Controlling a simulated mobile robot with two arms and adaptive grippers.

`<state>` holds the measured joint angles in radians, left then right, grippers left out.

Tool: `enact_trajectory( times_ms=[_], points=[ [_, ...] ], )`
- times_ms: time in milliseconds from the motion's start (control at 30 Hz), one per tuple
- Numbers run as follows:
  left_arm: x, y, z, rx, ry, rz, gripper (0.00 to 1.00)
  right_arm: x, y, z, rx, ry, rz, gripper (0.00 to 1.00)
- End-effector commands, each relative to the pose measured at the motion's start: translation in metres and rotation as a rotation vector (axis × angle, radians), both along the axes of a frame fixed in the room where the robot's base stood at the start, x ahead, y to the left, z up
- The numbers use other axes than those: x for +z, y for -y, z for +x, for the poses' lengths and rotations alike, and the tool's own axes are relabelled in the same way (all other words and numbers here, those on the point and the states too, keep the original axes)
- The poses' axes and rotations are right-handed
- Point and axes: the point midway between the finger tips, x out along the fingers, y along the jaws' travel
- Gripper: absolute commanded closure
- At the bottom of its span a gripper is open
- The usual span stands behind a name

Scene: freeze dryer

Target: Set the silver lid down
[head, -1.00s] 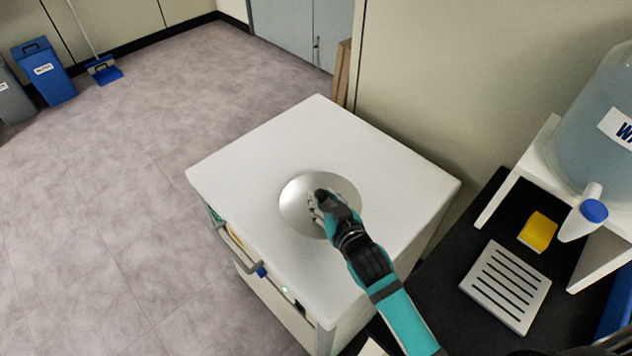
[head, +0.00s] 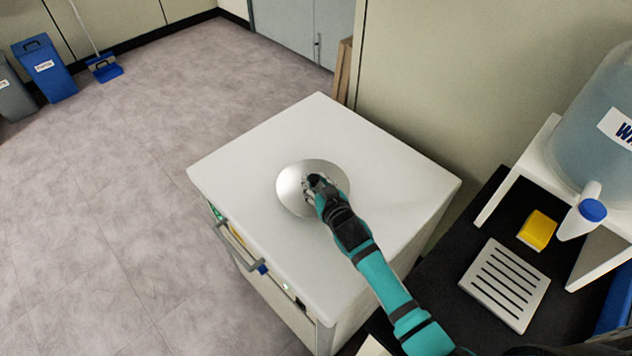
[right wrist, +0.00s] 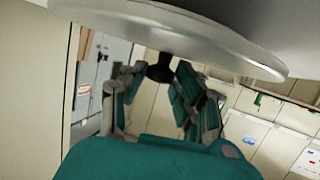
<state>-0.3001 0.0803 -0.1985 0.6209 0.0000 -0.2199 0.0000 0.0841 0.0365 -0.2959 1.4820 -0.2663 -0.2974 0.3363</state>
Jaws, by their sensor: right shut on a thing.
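The silver lid (head: 292,189) is a round shiny disc over the middle of the white cabinet top (head: 390,160). My right gripper (head: 315,184) is shut on the lid's knob at its centre. In the right wrist view the lid's rim (right wrist: 215,42) spans the top of the picture, and its dark knob (right wrist: 160,70) sits between the fingers of the gripper (right wrist: 155,85). I cannot tell from these views whether the lid touches the cabinet top. My left gripper is not in view.
The cabinet has a front handle (head: 238,246). To the right, a black counter (head: 450,275) holds a slotted white rack (head: 506,284), a yellow sponge (head: 538,230) and a water jug (head: 595,130) on a white stand. The white top around the lid is bare.

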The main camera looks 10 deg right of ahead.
Motion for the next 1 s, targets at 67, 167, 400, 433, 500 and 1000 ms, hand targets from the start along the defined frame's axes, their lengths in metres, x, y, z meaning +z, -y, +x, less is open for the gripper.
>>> enact_trajectory(
  times_ms=[67, 167, 400, 433, 500, 1000],
  points=[
    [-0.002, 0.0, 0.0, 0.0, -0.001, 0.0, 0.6, -0.001, 0.0, 0.0, 0.0, 0.001, 0.0, 1.0],
    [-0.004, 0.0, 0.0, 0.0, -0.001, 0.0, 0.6, -0.005, 0.0, 0.0, 0.0, 0.001, 0.0, 1.0],
    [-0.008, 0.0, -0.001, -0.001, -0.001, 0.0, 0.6, -0.012, 0.0, 0.0, 0.0, 0.001, 0.001, 1.0],
    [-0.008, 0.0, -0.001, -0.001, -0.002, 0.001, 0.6, -0.012, 0.0, 0.0, 0.0, 0.002, 0.001, 1.0],
    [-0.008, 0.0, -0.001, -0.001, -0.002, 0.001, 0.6, -0.011, 0.0, 0.0, 0.0, 0.002, 0.0, 1.0],
    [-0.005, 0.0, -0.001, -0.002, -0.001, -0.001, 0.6, -0.008, 0.0, 0.0, 0.0, 0.0, -0.001, 0.47]
  ],
)
